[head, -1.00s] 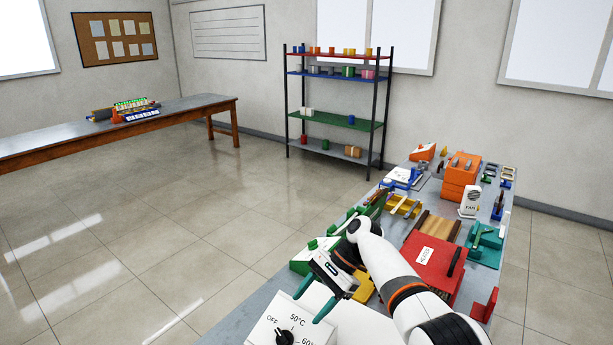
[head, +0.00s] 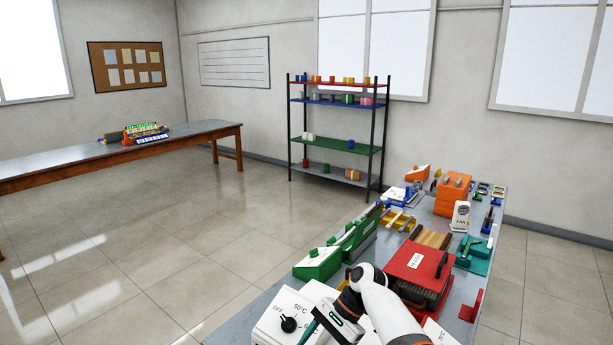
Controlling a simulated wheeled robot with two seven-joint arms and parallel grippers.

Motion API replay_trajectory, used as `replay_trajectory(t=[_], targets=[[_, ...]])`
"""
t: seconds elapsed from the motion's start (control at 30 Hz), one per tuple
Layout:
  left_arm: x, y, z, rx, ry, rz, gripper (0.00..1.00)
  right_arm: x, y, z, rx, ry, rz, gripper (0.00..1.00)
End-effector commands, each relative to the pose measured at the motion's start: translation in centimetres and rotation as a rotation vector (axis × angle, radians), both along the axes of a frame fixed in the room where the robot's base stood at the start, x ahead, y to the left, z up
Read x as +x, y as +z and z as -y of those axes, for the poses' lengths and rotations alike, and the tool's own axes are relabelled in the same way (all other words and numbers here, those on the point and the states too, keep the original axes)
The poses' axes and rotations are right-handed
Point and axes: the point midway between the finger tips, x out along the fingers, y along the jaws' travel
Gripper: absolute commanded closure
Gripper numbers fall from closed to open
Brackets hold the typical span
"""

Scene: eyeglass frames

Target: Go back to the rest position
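One of my arms comes in from the bottom right, which I take as my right arm. Its gripper (head: 328,335) is low in the head view, over the white box with a temperature dial (head: 288,324). One teal finger shows at the outer end of the gripper body, so it looks open; the other finger is cut off or hidden. Nothing shows in its grasp. My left gripper is not in view.
A shelf rack (head: 340,122) and long table (head: 200,137) stand beyond open floor.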

Motion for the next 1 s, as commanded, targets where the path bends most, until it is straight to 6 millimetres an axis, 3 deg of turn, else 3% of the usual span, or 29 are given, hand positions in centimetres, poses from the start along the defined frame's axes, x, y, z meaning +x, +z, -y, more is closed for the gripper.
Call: replay_trajectory(t=[0.37,0.6,0.77,0.9,1.0], targets=[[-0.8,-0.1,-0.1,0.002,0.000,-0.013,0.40,-4.8,-7.8,2.4,-0.039,0.147,0.213,0.40],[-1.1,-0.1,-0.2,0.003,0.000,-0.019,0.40,-12.7,-13.3,6.5,-0.138,0.323,0.459,0.40],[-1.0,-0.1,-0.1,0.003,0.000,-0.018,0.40,-19.2,-14.3,9.9,-0.240,0.458,0.612,0.40],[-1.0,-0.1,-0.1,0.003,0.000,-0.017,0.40,-24.2,-13.2,12.7,-0.336,0.570,0.714,0.40],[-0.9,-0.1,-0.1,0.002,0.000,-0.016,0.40,-26.7,-12.1,14.1,-0.386,0.629,0.758,0.40]])
